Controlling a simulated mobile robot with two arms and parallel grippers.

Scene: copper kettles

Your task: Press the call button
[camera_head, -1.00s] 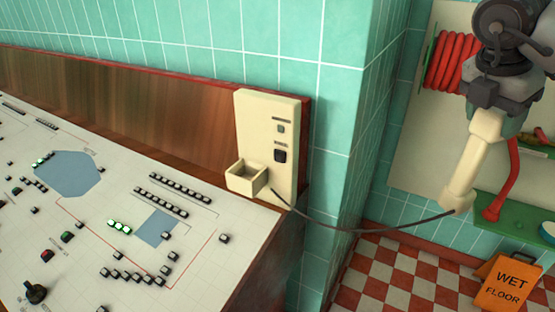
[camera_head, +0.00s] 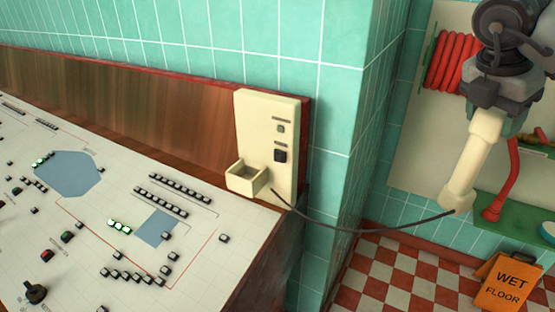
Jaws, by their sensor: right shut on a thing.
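A cream intercom panel (camera_head: 270,180) stands upright at the right end of the control desk, against the wooden backboard. On its face are a small grey button (camera_head: 281,129) near the top and a larger black button (camera_head: 280,156) below it; their labels are too small to read. An open, empty cradle (camera_head: 245,178) juts from its lower left. My right gripper (camera_head: 488,122) is at the upper right, shut on a cream handset (camera_head: 473,165) that hangs downward. A dark cord (camera_head: 365,230) runs from the handset to the panel. My left gripper is out of view.
The sloping white control desk (camera_head: 190,235) with many small buttons fills the lower left. A green-tiled wall corner (camera_head: 345,130) juts out between panel and handset. A red hose reel (camera_head: 455,62), green shelf (camera_head: 510,225) and orange wet-floor sign (camera_head: 506,284) are at right.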

